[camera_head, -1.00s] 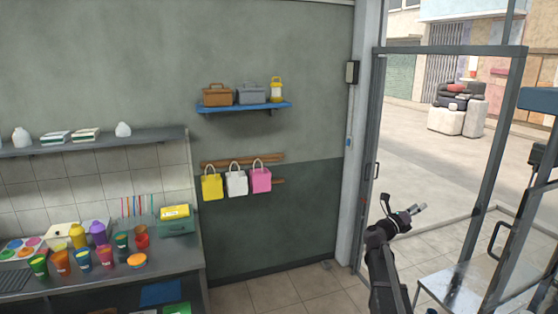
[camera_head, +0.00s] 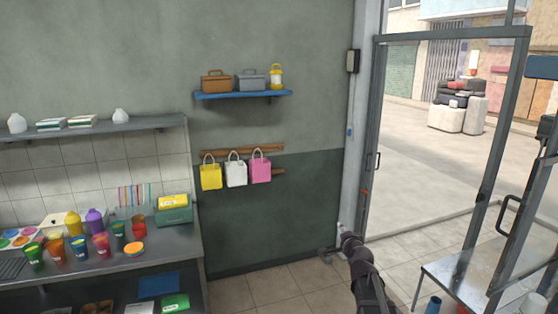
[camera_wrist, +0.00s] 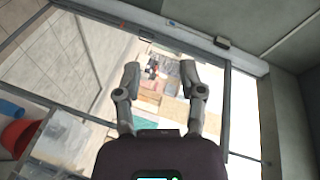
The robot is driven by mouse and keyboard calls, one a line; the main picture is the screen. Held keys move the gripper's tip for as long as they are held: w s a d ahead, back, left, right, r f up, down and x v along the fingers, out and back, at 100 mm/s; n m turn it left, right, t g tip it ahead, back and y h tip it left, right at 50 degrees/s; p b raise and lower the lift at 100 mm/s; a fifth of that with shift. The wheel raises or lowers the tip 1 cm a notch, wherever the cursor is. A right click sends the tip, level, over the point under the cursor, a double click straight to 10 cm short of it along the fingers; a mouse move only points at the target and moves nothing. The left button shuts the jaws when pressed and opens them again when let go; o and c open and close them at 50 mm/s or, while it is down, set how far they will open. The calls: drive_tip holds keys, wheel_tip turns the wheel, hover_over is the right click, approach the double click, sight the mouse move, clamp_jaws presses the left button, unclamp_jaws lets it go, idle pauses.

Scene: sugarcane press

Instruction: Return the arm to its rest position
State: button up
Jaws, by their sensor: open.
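My gripper (camera_wrist: 163,82) shows in the wrist view with its two grey fingers spread apart and nothing between them. Beyond the fingers is the glass door with the bright street outside, seen at a tilt. In the head view my dark arm rises from the bottom edge, right of centre, in front of the tiled floor and the door post. Its end is small and foreshortened there, so the fingers cannot be made out. Nothing is seen touching the gripper.
A counter (camera_head: 110,268) with colourful cups stands at the left. A blue shelf (camera_head: 240,95) and hanging bags (camera_head: 236,173) are on the wall. The glass door (camera_head: 440,130) and a metal table (camera_head: 462,285) are at the right. Floor between counter and arm is clear.

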drive_tip(key=s+a+f+n+g+b, duration=0.3)
drive_tip(key=s+f+n+g, duration=0.3)
drive_tip(key=s+f, duration=0.4)
drive_tip(key=s+a+f+n+g+b, duration=0.3)
drive_tip(key=s+f+n+g, duration=0.25)
drive_tip(key=s+f, duration=0.45)
drive_tip(key=s+d+f+n+g+b, duration=0.1)
drive_tip(key=s+f+n+g+b, duration=0.1)
drive_tip(key=s, duration=0.7)
drive_tip(key=shift+s+d+f+g+h, duration=0.2)
drive_tip(key=shift+f+g+h, duration=0.2)
drive_tip(key=shift+f+g, duration=0.55)
drive_tip(key=shift+r, duration=0.15)
